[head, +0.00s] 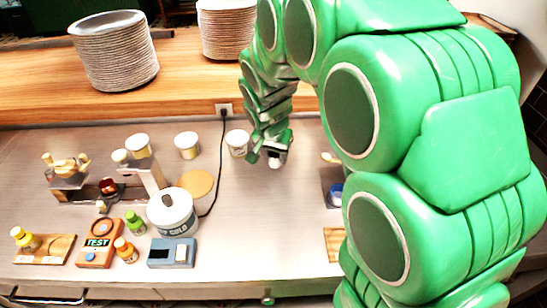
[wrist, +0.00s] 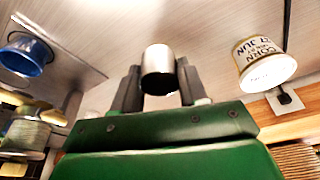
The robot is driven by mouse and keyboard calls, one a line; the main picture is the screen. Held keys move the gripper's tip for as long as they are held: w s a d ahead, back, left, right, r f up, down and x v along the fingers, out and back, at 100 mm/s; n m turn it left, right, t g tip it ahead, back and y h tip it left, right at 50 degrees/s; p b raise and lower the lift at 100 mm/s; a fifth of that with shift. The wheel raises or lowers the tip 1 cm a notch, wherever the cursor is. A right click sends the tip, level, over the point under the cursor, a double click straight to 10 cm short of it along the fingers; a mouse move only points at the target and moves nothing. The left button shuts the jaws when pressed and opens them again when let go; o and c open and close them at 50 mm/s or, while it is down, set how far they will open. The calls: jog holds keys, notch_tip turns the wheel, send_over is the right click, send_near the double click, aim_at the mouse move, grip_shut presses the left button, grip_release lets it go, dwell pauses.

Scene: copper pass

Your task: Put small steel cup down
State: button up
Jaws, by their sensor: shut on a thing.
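The small steel cup (wrist: 157,68) is between the fingers of my gripper (wrist: 160,85) in the wrist view, with a finger on each side of it. My gripper is shut on the cup. In the head view my gripper (head: 272,158) points down over the steel counter (head: 290,215), right of a white labelled tub (head: 237,143). There the cup (head: 275,162) shows only as a small pale shape at the fingertips, partly hidden by them. I cannot tell whether the cup touches the counter.
The labelled tub shows at right in the wrist view (wrist: 265,62), near the cup. A blue cup (wrist: 27,54) is at left there. A large white pot (head: 172,212), small bottles and a blue-grey device (head: 172,253) stand left. The counter's front middle is clear.

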jog(key=s+d+r, duration=0.2)
jog(key=s+r, duration=1)
jog(key=r, duration=0.1)
jog(key=w+d+r+m, duration=0.2)
jog(key=w+d, duration=1.1)
jog(key=w, duration=0.4)
jog(key=w+d+f+m, duration=0.1)
jog(key=w+d, duration=0.4)
jog(key=d, duration=0.8)
jog(key=w+d+f+m+h, duration=0.1)
jog(key=d+f+m, duration=0.15)
jog(key=d, duration=0.95)
jog(key=shift+n+g, duration=0.4)
jog(key=shift+n, duration=0.05)
jog(key=f, duration=1.6)
jog(key=shift+a+f, duration=0.25)
jog(key=shift+f, duration=0.15)
jog(key=shift+f, duration=0.1)
